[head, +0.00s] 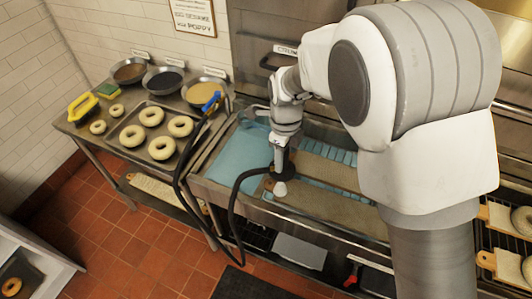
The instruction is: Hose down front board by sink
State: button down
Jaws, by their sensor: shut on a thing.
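My gripper (281,157) points down over the sink counter and is shut on the hose nozzle (280,188), whose pale tip shows below it. The black hose (239,215) loops from the nozzle down past the counter's front edge and up to a blue fitting (211,102) at the left. The front board (325,209), long and tan, lies along the counter's near side; its left end is just beneath the nozzle. A second tan board (325,171) lies behind it. The sink (234,158) with blue inside is left of the boards. No spray is clearly visible.
A steel table (90,139) at left holds a tray (133,145) of bagels, several bowls, a sponge (108,90) and a yellow-handled object (82,107). More boards with bagels (522,221) are at far right. My arm hides the counter's right part. Open tiled floor (125,235) lies in front.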

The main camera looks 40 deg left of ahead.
jog(key=w+d+b, duration=0.1)
jog(key=w+d, duration=0.4)
jog(key=d, duration=0.9)
jog(key=w+d+b, duration=0.1)
jog(key=w+d, duration=0.3)
jog(key=d, duration=1.1)
jog(key=w+d+b, duration=0.1)
jog(key=w+d, duration=0.4)
jog(key=d, duration=0.9)
jog(key=s+a+p, duration=0.1)
jog(key=s+a, duration=0.5)
jog(key=a, duration=1.3)
jog(key=s+a+p, duration=0.2)
jog(key=s+a, duration=0.5)
jog(key=a, duration=1.3)
jog(key=s+a+p, duration=0.2)
jog(key=s+a, duration=0.4)
jog(key=a, duration=1.4)
jog(key=shift+s+a, duration=0.15)
